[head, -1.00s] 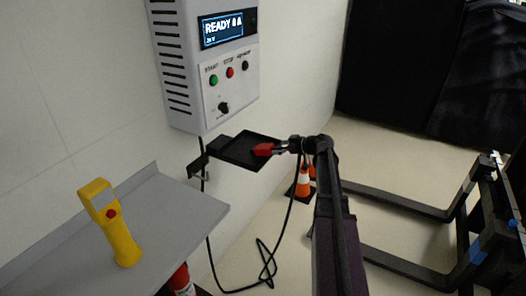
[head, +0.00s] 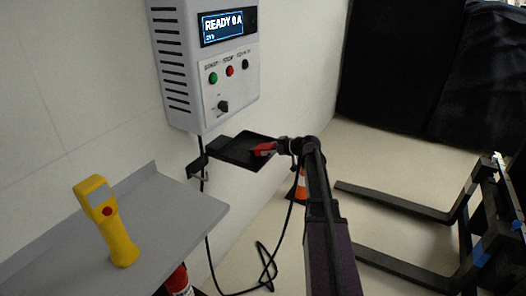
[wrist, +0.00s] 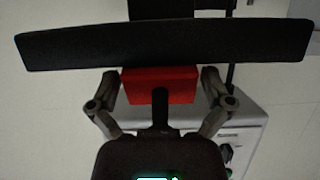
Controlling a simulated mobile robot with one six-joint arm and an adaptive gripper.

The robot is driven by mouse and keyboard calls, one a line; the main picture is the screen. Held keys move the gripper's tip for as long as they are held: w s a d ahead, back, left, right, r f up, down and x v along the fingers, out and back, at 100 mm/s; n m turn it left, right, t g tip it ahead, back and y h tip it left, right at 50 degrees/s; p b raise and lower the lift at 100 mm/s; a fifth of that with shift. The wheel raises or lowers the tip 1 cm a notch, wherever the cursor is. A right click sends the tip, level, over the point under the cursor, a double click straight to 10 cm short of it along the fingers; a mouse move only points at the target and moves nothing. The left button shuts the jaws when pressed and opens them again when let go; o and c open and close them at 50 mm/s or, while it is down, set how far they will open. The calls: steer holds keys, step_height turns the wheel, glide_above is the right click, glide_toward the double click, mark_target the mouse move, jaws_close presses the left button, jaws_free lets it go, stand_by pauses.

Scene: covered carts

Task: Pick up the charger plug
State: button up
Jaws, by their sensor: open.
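The charger plug is a red block with a black stem. In the head view the plug (head: 264,148) is at the right side of a small black tray (head: 233,151) below the wall charger. In the wrist view the red plug (wrist: 160,86) lies between my fingers, with its black stem pointing toward my palm. My gripper (head: 278,147) is open, and it also shows in the wrist view (wrist: 160,80) with one finger on each side of the plug. A gap shows on both sides at the fingertips. The tray's dark edge (wrist: 60,48) crosses just beyond the plug.
A white charger box (head: 207,60) with a lit display hangs on the wall. A black cable (head: 267,262) hangs to the floor. A grey shelf (head: 170,218) holds a yellow handheld device (head: 115,225). An orange cone (head: 300,186) and black forks (head: 395,203) stand at right.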

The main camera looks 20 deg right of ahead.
steer(key=c, duration=1.2)
steer(key=shift+r, duration=0.15)
step_height(320, 180, up, 3)
steer(key=p, duration=0.2)
steer(key=shift+f+p, duration=0.2)
steer(key=shift+p, duration=0.2)
steer(key=s+a+r+p, duration=0.1)
steer(key=s+a, duration=0.1)
steer(key=s, duration=0.5)
steer(key=s+a+r+p, duration=0.1)
steer(key=s, duration=0.7)
steer(key=shift+s+a, duration=0.3)
steer(key=shift+a, duration=0.1)
